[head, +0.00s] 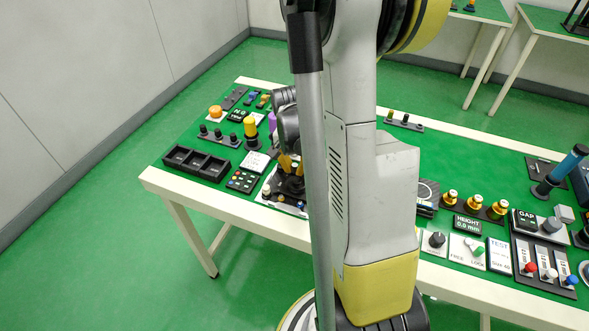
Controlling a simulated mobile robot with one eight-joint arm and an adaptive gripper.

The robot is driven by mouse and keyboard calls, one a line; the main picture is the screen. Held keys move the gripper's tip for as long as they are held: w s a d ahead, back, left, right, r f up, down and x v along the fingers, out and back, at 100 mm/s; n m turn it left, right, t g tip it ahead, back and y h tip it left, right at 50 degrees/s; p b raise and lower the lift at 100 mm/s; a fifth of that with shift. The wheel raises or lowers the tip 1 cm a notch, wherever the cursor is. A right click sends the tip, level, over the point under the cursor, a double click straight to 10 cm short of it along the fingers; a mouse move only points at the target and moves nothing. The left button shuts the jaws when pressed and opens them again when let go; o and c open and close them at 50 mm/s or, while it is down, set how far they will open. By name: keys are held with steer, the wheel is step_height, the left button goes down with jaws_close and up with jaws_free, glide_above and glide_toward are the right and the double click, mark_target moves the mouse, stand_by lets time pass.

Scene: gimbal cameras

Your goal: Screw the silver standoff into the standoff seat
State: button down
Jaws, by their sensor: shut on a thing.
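My gripper (290,172) is partly hidden behind my own arm and column, low over the left part of the green bench. Its orange-yellow fingers point down above a small dark fixture on a white-edged plate (268,201). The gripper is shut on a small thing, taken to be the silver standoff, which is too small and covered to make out. The standoff seat cannot be told apart in the dark fixture under the fingers. I cannot tell whether the held piece touches it.
A black three-compartment tray (196,163) and a button box (243,180) lie left of the gripper. A yellow-topped post (250,127) and a purple post (272,121) stand behind. Dials, switches and gold-coloured pieces (475,201) fill the right side. Green bench (450,150) shows bare beyond my arm.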

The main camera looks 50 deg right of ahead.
steer(key=shift+w+d, duration=0.1)
steer(key=shift+w, duration=0.05)
stand_by(0.6)
steer(key=c, duration=1.4)
jaws_free()
steer(key=shift+c, duration=0.2)
step_height(320, 180, up, 12)
steer(key=a, duration=0.1)
steer(key=shift+s+a, duration=0.15)
steer(key=shift+s, duration=0.25)
